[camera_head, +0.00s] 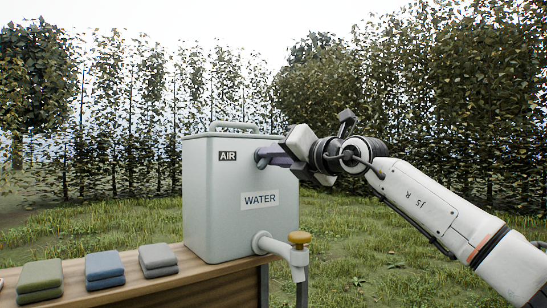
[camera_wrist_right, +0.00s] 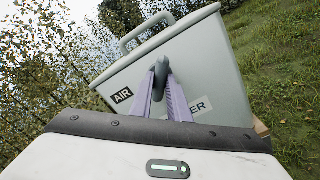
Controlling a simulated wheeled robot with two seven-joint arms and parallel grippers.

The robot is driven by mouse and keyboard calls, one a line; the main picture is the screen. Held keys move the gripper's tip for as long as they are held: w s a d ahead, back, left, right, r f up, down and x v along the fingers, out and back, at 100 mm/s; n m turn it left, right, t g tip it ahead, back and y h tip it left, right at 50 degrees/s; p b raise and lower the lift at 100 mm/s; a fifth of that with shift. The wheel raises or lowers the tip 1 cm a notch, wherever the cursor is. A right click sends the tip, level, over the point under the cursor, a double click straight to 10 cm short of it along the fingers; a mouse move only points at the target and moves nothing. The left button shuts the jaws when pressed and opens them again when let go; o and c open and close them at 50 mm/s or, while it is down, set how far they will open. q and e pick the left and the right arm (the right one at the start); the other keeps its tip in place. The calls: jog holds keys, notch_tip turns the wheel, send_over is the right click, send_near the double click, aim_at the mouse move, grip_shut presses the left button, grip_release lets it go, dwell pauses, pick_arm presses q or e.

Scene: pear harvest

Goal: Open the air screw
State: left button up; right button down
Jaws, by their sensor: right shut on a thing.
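The air screw (camera_wrist_right: 162,69) is a dark grey knob on the front of a pale grey water tank (camera_head: 206,205), near the upper right of the black AIR label (camera_head: 228,156). My right gripper (camera_head: 268,157) reaches in from the right, and its purple fingers are shut on the air screw. In the right wrist view my right gripper (camera_wrist_right: 163,84) has one finger on each side of the knob. In the head view the fingers mostly hide the screw. How far it is turned cannot be told. My left gripper is not in view.
The tank stands on a wooden table (camera_head: 180,287). A white pipe with a yellow-topped tap (camera_head: 299,238) sticks out low on the tank's front. Folded green (camera_head: 41,275), blue (camera_head: 104,265) and grey (camera_head: 158,257) cloths lie left of it. Grass and hedges lie behind.

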jog(key=shift+n+p, duration=0.95)
jog(key=shift+n, duration=4.15)
jog(key=c, duration=1.6)
grip_release()
jog(key=shift+c, duration=0.2)
jog(key=shift+o, duration=0.3)
jog(key=shift+d, duration=0.1)
